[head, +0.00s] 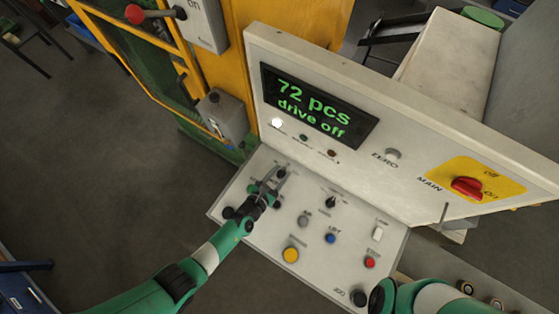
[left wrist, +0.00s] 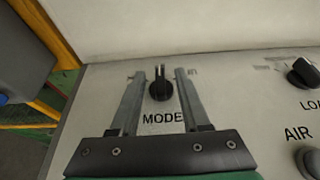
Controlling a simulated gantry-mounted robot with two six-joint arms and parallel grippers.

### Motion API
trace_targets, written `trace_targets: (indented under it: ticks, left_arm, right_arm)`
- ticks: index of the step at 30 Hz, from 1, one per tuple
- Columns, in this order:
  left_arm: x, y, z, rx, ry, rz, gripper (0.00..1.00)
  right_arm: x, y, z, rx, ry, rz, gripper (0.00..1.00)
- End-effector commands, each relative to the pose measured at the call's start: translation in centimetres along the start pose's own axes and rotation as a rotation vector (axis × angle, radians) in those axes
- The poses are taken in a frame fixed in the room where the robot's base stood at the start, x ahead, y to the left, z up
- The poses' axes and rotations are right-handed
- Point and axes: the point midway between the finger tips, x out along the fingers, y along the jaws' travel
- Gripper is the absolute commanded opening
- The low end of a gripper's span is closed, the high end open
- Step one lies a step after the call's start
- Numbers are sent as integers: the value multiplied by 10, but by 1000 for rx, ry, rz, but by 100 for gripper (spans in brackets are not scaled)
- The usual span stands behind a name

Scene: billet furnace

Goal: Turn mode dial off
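The mode dial (left wrist: 160,88) is a black rotary knob on the sloped white panel, above the printed word MODE in the left wrist view. Its grip ridge stands about upright in that view. In the head view the dial (head: 281,173) shows small at the panel's upper left. My left gripper (head: 273,174) is open there; in the left wrist view its two fingers (left wrist: 159,73) lie either side of the dial, with gaps. The fingertips partly cover the position labels. My right arm enters at the lower right of the head view; its gripper is not seen.
The panel also carries another black selector (head: 331,202), a yellow button (head: 291,255), a blue button (head: 330,239) and a red button (head: 370,262). The display (head: 318,106) reads "72 pcs drive off". A red main switch (head: 467,187) is at right. A grey box (head: 222,117) stands left.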

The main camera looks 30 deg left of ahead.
Motion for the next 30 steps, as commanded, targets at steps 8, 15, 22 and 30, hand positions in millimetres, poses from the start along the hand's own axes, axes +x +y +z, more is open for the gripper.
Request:
trace_targets:
  ticks: [8,15,22,30]
  left_arm:
    - [-13,0,1,0,3,0,46]
    - [-68,0,4,0,5,-2,46]
    - [-109,0,1,1,2,-1,46]
    - [-117,0,0,0,1,0,46]
  right_arm:
    - [7,0,-6,0,0,0,0]
    - [30,0,-27,0,0,0,0]
    - [39,0,-36,0,0,0,0]
    - [40,0,-36,0,0,0,0]
